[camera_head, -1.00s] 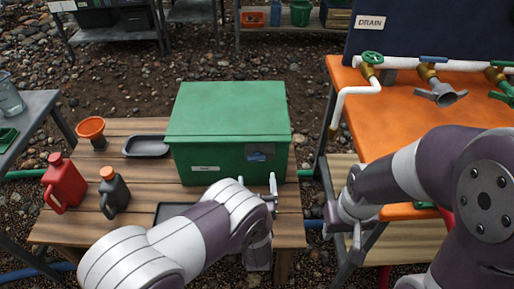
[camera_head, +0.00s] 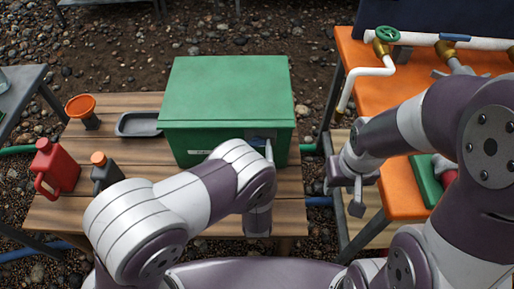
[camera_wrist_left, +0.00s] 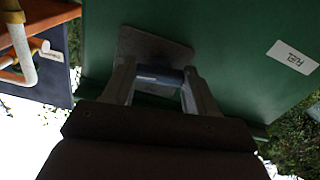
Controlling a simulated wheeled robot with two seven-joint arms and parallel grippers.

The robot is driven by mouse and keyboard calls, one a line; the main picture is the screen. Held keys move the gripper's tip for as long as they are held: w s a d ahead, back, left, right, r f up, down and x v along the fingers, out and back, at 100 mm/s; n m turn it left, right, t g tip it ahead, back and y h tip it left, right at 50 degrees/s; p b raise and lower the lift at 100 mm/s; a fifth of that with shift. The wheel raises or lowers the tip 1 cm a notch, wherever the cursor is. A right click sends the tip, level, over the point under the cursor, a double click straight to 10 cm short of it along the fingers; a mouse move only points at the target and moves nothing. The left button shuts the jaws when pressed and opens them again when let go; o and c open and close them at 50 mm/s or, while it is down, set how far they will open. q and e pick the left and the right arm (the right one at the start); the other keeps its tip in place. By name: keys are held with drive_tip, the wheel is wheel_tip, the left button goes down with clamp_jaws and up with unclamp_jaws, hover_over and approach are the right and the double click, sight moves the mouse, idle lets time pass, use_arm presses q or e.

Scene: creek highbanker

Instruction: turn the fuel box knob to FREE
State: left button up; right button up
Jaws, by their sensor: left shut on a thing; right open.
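The green fuel box (camera_head: 228,90) stands closed on the wooden table. A grey plate (camera_wrist_left: 150,45) with a bluish bar-like knob (camera_wrist_left: 160,76) is on its front. The knob and its plate show only partly in the head view (camera_head: 257,136), at the right of the box front. My left gripper (camera_wrist_left: 160,80) is shut on the knob, one finger on each side of the bar. In the head view my left gripper (camera_head: 264,150) is against the box front, its fingers partly hidden by the wrist. I cannot read a knob position. My right gripper (camera_head: 342,197) is open and empty, right of the wooden table.
A red jug (camera_head: 58,168), a dark bottle (camera_head: 103,172), an orange funnel (camera_head: 83,108) and a grey tray (camera_head: 139,124) stand left of the box. An orange table (camera_head: 402,185) with a white pipe (camera_head: 372,73) and valves is at the right. A gap separates the tables.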

use_arm(q)
drive_tip(key=shift+m+p, duration=0.55)
drive_tip(key=shift+m, duration=0.45)
drive_tip(key=o, duration=1.1)
drive_tip(key=shift+c, duration=0.2)
use_arm(e)
drive_tip(key=shift+r, duration=0.5)
use_arm(q)
drive_tip(key=shift+f, duration=0.1)
use_arm(e)
drive_tip(key=shift+s+f, duration=0.1)
drive_tip(key=shift+s, duration=0.05)
